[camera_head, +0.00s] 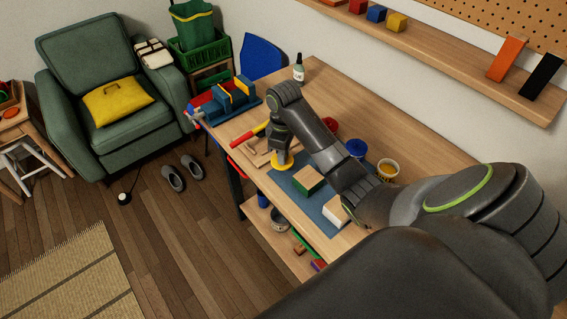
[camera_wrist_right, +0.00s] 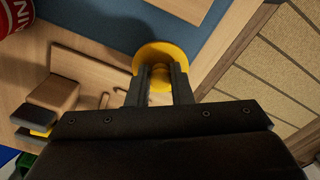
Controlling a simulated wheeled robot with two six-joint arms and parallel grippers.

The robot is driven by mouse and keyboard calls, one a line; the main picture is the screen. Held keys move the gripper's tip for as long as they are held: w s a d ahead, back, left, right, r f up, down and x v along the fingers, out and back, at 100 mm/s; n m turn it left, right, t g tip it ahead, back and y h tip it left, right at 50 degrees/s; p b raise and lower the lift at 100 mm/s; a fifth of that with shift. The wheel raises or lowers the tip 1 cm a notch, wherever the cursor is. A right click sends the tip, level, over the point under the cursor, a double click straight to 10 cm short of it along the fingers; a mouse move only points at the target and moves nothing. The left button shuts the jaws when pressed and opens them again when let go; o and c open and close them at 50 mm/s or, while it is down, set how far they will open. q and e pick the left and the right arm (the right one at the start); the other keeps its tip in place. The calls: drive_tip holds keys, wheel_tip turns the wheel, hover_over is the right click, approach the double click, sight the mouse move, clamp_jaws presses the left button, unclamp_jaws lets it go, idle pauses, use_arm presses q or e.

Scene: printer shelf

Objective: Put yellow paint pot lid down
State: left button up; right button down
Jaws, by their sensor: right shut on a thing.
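My right gripper (camera_head: 281,155) points down and is shut on the yellow paint pot lid (camera_head: 281,166). In the right wrist view the fingers (camera_wrist_right: 160,83) grip the lid's knob, and its round disc (camera_wrist_right: 151,52) lies flat beyond the fingertips. The lid is at the left edge of the blue mat (camera_head: 325,217), over the mat's border; I cannot tell whether it touches the surface. The yellow paint pot (camera_head: 388,169) stands upright without a lid at the right side of the table. My left gripper is not in view.
A blue pot (camera_head: 356,148) and a red pot (camera_head: 330,125) are behind my right arm. A red-handled tool (camera_head: 247,136) and a blue vise (camera_head: 233,95) are to the left.

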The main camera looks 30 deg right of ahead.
wheel_tip(320, 180, down, 3)
drive_tip(key=shift+s+a+f, duration=0.1)
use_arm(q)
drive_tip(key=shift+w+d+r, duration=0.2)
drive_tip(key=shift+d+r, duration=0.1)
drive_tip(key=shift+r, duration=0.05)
use_arm(e)
drive_tip(key=shift+f, duration=0.25)
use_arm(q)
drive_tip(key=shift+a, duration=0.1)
use_arm(e)
drive_tip(key=shift+f, duration=0.1)
drive_tip(key=c, duration=1.3)
unclamp_jaws()
wheel_tip(320, 180, up, 6)
drive_tip(key=shift+r, duration=0.1)
wheel_tip(320, 180, up, 4)
drive_tip(key=p, duration=0.3)
drive_tip(key=shift+p, duration=0.4)
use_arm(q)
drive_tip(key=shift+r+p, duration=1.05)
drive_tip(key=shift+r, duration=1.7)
use_arm(e)
drive_tip(key=shift+r, duration=1.05)
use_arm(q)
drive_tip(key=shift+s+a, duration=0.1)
use_arm(e)
drive_tip(key=shift+f, duration=0.1)
